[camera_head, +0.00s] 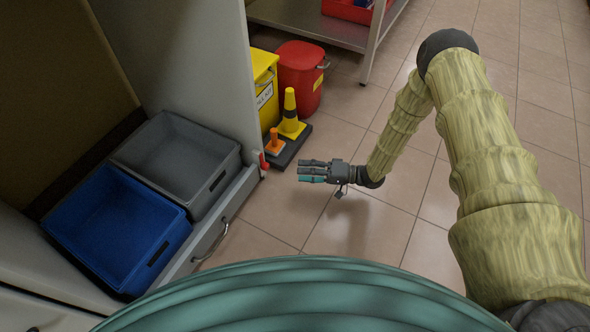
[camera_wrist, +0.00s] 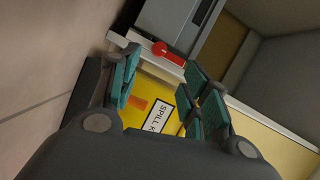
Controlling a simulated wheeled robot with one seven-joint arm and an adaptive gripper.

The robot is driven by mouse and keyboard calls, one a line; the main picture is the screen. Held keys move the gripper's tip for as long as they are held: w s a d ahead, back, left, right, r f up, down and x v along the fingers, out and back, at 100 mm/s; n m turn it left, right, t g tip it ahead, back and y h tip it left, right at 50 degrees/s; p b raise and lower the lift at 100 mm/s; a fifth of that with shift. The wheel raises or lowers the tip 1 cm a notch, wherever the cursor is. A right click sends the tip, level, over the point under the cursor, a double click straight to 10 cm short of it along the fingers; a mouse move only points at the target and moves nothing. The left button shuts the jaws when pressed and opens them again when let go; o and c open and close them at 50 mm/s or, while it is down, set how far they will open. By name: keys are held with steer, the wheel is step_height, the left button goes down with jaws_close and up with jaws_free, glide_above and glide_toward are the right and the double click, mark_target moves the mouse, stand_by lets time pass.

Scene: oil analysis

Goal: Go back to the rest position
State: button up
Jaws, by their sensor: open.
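My gripper (camera_head: 312,172) shows in the head view at the end of my bent arm, above the tiled floor and pointing left toward the cabinet. Its teal fingers are apart in the wrist view (camera_wrist: 160,88), with nothing between them. Beyond the fingers, the wrist view shows the yellow spill kit bin (camera_wrist: 155,115) with its white label, and a red handle-like part (camera_wrist: 168,53) on the cabinet edge.
A pulled-out drawer (camera_head: 210,235) holds a blue bin (camera_head: 118,225) and a grey bin (camera_head: 180,160), both empty. A yellow cone (camera_head: 290,115), yellow bin (camera_head: 264,90) and red bin (camera_head: 301,75) stand behind. A metal table (camera_head: 320,25) is at the back. The floor (camera_head: 410,215) at right is clear.

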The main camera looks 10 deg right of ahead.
steer(key=shift+d, duration=0.3)
stand_by(0.4)
steer(key=s+d+m+t+h+p, duration=0.1)
steer(key=s+d+m+h+p, duration=0.1)
steer(key=s+h+p, duration=0.85)
steer(key=s+d+r+n+g+h+p, duration=0.1)
steer(key=s+d+r+g+h, duration=0.15)
steer(key=s, duration=0.65)
steer(key=s+d+r+g+h, duration=0.1)
steer(key=s+d+r+h, duration=0.15)
steer(key=s, duration=0.55)
steer(key=s+d+r+n+g+h+p, duration=0.15)
steer(key=s+d+r, duration=0.25)
steer(key=s, duration=0.5)
step_height(320, 180, up, 37)
steer(key=p, duration=3.6)
steer(key=shift+a+f, duration=0.15)
steer(key=shift+f, duration=0.05)
